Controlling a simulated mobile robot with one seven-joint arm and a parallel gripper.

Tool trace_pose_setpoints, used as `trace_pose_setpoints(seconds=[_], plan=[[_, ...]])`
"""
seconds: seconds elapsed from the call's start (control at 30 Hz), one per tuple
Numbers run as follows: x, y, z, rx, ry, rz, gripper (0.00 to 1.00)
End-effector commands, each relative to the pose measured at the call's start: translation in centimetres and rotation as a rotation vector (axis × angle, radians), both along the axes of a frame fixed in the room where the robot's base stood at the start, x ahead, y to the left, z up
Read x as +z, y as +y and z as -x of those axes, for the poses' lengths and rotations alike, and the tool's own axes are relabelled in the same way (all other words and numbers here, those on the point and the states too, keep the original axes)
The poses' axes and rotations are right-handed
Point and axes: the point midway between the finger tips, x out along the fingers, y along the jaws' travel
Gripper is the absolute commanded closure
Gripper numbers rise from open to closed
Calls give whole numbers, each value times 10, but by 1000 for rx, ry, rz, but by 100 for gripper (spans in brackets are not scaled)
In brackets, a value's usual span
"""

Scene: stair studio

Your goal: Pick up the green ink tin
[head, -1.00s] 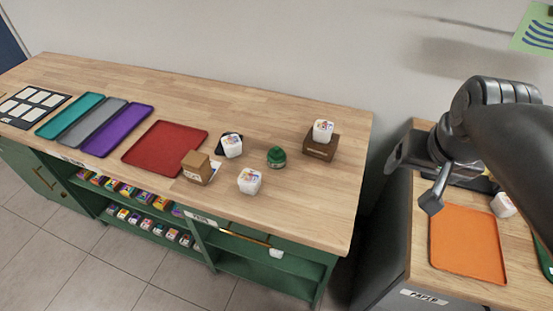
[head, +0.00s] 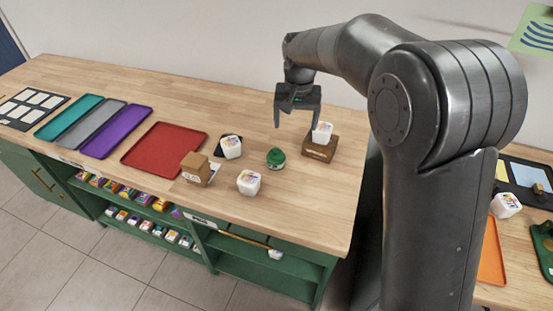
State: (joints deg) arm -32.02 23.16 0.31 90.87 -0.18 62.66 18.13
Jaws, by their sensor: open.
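The green ink tin (head: 276,157) is a small round dark-green tin on the wooden counter, between a white-topped jar on its left and a brown block on its right. My gripper (head: 295,122) hangs above and a little behind it in the picture, pointing down. Its two fingers are apart with nothing between them. The tin is in full view and the gripper does not touch it.
White jars stand close by: one (head: 248,182) in front, one (head: 231,146) on a dark pad, one (head: 322,132) on the brown block (head: 320,149). A small cardboard box (head: 196,169) and a red tray (head: 163,148) lie left. The counter's back is clear.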

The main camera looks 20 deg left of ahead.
Motion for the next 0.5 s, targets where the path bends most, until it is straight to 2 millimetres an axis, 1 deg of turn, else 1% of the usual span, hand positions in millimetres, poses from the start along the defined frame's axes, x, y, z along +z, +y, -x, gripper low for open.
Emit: trace_pose_setpoints(seconds=[0.03,0.1,0.2,0.3,0.37,0.5], plan=[[-13,16,-2,11,14,8,19],[-26,32,-4,20,28,18,19],[-39,49,-5,28,41,27,19],[-46,57,-6,31,47,30,19],[-52,59,-5,33,50,32,19],[-73,60,-5,33,52,34,19]])
